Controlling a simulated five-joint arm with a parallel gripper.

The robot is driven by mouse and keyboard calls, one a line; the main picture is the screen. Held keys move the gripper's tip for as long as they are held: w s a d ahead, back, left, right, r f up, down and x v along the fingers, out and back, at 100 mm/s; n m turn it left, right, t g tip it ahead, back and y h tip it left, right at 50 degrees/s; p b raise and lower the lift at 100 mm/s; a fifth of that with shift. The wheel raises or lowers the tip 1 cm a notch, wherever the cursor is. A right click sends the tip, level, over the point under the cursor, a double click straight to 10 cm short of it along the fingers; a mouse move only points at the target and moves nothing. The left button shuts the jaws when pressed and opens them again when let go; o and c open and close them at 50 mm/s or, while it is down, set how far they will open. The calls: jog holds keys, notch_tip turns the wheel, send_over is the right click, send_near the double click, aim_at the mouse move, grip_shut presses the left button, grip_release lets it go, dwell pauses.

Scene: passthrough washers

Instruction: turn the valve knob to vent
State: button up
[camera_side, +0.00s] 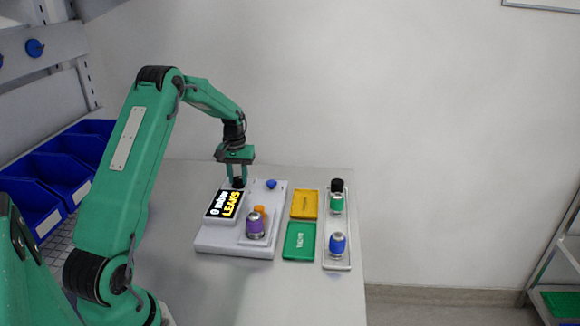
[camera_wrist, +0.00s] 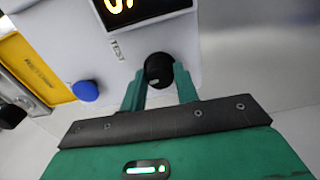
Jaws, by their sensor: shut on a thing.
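The black valve knob (camera_wrist: 158,68) sits on the pale tester (camera_side: 235,247), at its back edge by the screen. In the wrist view it is between the two green fingers of my gripper (camera_wrist: 160,88), which is shut on it. The side view shows my gripper (camera_side: 237,178) pointing down at the knob, mostly hiding it. A "TEST" label (camera_wrist: 118,49) is printed beside the knob. No "vent" mark is readable, and I cannot tell which way the knob points. The screen (camera_side: 224,204) reads "0 mbar" in white and "LEAKS" in yellow.
A blue button (camera_side: 271,184) is right of the knob. A purple canister (camera_side: 255,225) stands on the tester, an orange part (camera_side: 260,209) behind it. A yellow tray (camera_side: 304,205), a green tray (camera_side: 300,241) and a rack (camera_side: 337,266) with green and blue canisters lie right.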

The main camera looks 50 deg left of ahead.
aim_at(238, 178)
jog(key=n, duration=0.3)
jog(key=shift+r+n, duration=0.1)
jog(key=shift+n, duration=2.2)
jog(key=o, duration=1)
jog(key=shift+c, duration=0.2)
jog(key=shift+r, duration=3.9)
